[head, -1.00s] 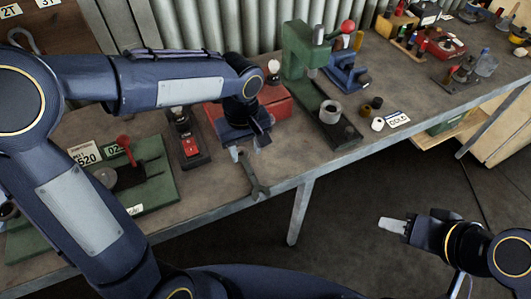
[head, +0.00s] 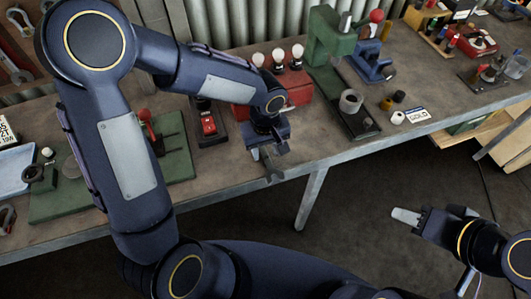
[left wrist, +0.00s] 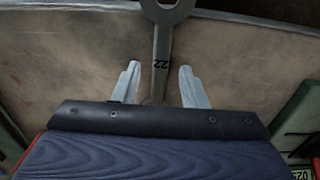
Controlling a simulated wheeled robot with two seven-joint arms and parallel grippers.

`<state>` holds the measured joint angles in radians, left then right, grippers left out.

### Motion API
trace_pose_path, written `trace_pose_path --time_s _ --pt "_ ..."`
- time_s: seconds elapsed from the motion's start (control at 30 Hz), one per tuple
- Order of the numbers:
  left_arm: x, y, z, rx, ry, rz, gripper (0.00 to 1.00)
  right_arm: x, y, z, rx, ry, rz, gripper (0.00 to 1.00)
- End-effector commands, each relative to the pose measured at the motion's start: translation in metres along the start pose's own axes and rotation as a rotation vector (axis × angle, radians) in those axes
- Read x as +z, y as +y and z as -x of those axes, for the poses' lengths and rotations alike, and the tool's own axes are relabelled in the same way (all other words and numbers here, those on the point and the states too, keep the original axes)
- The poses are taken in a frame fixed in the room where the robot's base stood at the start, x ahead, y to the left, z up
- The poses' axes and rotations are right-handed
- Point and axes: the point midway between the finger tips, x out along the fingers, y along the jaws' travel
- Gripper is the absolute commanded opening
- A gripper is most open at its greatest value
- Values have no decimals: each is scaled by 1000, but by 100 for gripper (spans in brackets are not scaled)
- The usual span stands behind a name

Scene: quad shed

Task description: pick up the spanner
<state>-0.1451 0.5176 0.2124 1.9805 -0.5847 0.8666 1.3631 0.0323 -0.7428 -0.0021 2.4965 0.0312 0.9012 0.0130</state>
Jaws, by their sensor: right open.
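The spanner (head: 272,172) lies on the bench near its front edge. In the left wrist view the grey spanner (left wrist: 162,45), marked 22, runs between the two pale fingers of my left gripper (left wrist: 160,84). The fingers are apart, with a gap to the handle on both sides. The spanner's far head is cut off by the top of that view. My right gripper (head: 407,216) is open and empty, out over the floor in front of the bench.
Left of my left gripper are a red and black device (head: 209,123) and a green board (head: 180,150). The bench front edge (head: 335,163) is close.

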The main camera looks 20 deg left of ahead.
Motion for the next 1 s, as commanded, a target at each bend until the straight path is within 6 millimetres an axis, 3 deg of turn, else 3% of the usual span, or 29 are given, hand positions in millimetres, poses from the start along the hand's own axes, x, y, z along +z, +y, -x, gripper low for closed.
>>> trace_pose_path --time_s 0.03,0.3,0.73,0.93,1.0 --pt "0 0 0 0 0 0 31 0 0 0 0 0 0 41" --pt "0 0 0 0 0 0 0 0 0 0 0 0 0 41" --pt "0 1 8 2 2 0 0 0 0 0 0 0 0 41" --pt "0 0 36 5 5 -1 0 0 0 -1 0 0 0 41" --pt "8 -10 48 6 7 0 0 2 2 -4 0 0 0 41"
